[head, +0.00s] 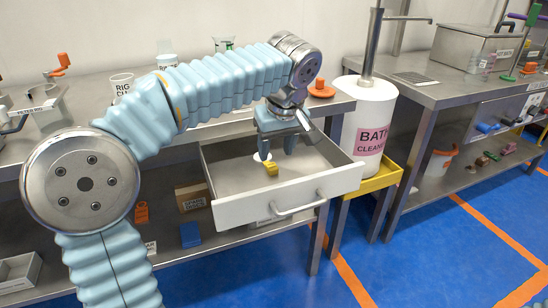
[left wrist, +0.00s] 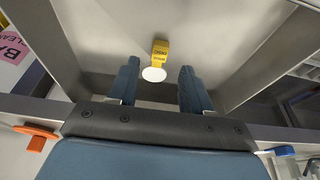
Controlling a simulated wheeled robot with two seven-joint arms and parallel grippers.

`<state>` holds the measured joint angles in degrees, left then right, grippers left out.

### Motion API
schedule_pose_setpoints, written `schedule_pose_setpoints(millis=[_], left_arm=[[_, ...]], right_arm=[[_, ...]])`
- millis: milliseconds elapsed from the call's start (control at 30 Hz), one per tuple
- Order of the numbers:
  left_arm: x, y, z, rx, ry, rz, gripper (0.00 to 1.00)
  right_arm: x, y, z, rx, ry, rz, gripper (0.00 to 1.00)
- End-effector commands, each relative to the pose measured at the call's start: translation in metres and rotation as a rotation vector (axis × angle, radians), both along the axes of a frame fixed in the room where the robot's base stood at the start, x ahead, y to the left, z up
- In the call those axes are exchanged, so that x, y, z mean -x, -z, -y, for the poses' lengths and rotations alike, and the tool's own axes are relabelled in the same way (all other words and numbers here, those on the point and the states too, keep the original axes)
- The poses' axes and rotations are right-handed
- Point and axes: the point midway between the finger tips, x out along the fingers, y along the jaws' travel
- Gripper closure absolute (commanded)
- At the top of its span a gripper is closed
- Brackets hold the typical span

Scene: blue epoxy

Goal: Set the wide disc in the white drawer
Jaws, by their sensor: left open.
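The white drawer (head: 262,207) is pulled out below the bench. Inside it a small white disc with a yellow labelled block (head: 271,169) joined or touching it appears to rest on the floor; whether they are one piece I cannot tell. My left gripper (head: 277,147) points down into the drawer with open jaws. In the left wrist view the white disc (left wrist: 154,74) shows between the spread fingers (left wrist: 159,82), with the yellow block (left wrist: 160,50) beyond it. Neither finger visibly touches the disc. My right gripper is not in view.
An orange knobbed round part (head: 321,91) sits on the bench edge above the drawer. A white bath cleaner drum (head: 367,120) stands on a yellow stand (head: 378,180) close to the drawer's right. A second bench (head: 440,92) is further right. Blue floor is clear in front.

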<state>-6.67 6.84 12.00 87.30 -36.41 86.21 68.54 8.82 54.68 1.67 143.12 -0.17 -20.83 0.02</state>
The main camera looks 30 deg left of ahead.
Motion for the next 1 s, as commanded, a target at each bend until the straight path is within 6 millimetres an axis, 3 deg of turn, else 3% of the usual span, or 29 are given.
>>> schedule_pose_setpoints(millis=[100,333,1000], left_arm=[[0.005,-0.029,0.007,0.002,0.002,0.003,0.50],[0.011,-0.059,0.014,0.001,0.000,0.001,0.50],[0.013,-0.063,0.015,0.000,0.000,-0.001,0.50]], right_arm=[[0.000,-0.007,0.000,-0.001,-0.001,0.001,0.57],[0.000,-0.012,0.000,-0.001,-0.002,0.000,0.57],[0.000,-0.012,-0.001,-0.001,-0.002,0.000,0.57]])
